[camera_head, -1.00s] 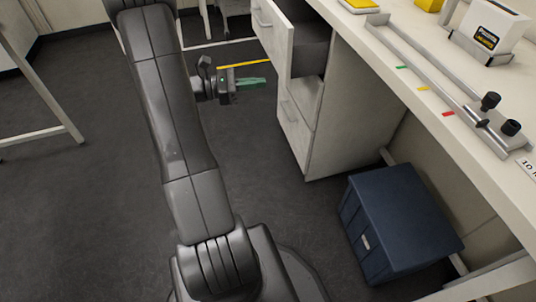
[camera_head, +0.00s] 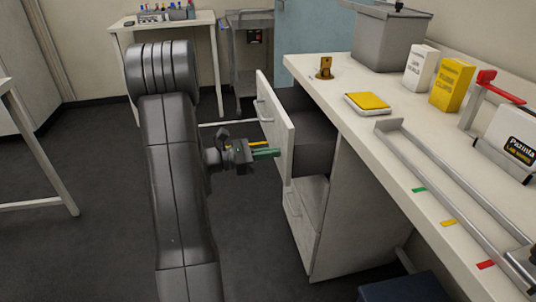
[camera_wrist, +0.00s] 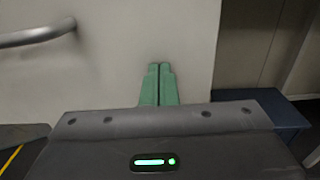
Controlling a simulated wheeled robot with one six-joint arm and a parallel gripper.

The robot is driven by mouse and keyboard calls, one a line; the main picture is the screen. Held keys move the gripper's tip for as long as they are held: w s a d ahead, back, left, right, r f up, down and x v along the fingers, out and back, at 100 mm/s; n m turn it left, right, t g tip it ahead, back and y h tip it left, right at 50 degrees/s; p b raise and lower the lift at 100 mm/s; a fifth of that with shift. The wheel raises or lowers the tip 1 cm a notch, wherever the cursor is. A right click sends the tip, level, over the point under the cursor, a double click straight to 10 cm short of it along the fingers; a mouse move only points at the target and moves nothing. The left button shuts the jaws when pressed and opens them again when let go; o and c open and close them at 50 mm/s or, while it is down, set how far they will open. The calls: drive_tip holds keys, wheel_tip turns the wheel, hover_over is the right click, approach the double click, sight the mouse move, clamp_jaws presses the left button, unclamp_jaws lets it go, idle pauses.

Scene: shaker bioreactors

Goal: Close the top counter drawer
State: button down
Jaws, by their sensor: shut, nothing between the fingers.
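The top counter drawer (camera_head: 276,125) stands pulled out to the left of the counter, its pale front facing left and its dark box (camera_head: 308,122) showing behind. A bar handle (camera_head: 262,110) is on that front. My gripper (camera_head: 279,153) is shut and empty, with its green fingers pointing right at the lower part of the drawer front. In the wrist view, the shut green fingertips (camera_wrist: 160,68) point at the pale front panel (camera_wrist: 120,75), right of and below the handle (camera_wrist: 38,35). I cannot tell whether they touch it.
A lower drawer (camera_head: 300,215) sits beneath and looks shut. The counter top (camera_head: 360,125) holds a yellow-topped pad (camera_head: 368,101), boxes (camera_head: 452,84) and a metal rail (camera_head: 450,195). A blue box (camera_head: 405,288) stands on the floor below.

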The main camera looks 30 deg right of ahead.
sight(312, 146)
drive_tip(key=p+x, duration=0.1)
drive_tip(key=x, duration=1.1)
drive_tip(key=shift+s+d, duration=0.15)
drive_tip(key=shift+d, duration=0.4)
drive_tip(key=shift+r, duration=0.1)
drive_tip(key=shift+a, duration=0.2)
drive_tip(key=p+v, duration=0.1)
drive_tip(key=v, duration=1.3)
drive_tip(key=shift+p, duration=0.4)
drive_tip(key=shift+d, duration=0.15)
